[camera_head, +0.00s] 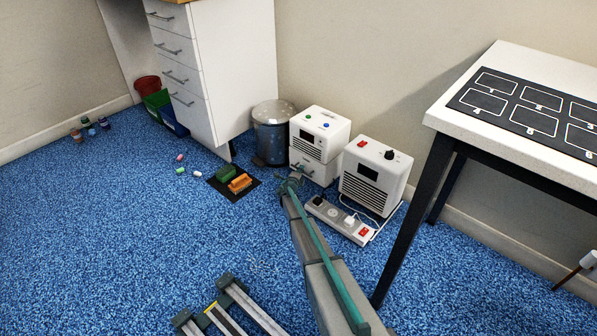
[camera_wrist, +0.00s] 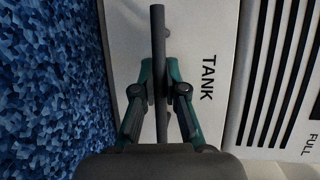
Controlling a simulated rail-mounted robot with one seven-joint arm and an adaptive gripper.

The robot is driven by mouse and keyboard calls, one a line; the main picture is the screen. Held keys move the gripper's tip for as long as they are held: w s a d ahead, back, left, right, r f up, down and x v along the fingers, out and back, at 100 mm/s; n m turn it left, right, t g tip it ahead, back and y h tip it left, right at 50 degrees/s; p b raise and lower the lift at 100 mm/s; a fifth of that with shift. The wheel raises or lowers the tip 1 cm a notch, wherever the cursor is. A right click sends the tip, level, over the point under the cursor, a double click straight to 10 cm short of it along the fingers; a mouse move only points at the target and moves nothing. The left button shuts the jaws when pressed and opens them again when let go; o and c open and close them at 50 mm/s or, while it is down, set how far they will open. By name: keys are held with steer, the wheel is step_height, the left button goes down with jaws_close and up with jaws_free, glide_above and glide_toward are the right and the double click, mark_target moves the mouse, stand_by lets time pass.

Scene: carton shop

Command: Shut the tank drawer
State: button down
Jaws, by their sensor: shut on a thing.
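The tank drawer is the lower part of a white appliance (camera_head: 320,131), with a gap line above it. In the wrist view the white drawer front (camera_wrist: 208,25) bears the word TANK, and its dark bar handle (camera_wrist: 158,28) runs up the picture. My gripper (camera_wrist: 160,88) has its two green-sided fingers closed on this handle, one on each side. In the head view my gripper (camera_head: 293,180) is low at the front of the appliance, and my arm partly hides the spot. I cannot tell exactly how far out the drawer stands.
A second white appliance (camera_head: 375,174) stands close on the right, with a power strip (camera_head: 338,219) on the floor before it. A metal bin (camera_head: 272,130) stands at the left. A black mat (camera_head: 222,186) with green and orange blocks lies left. A table (camera_head: 480,135) is at the right.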

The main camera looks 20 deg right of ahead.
steer(key=shift+w+d, duration=0.15)
steer(key=c, duration=1.2)
jaws_free()
steer(key=shift+d, duration=0.1)
steer(key=v, duration=1.2)
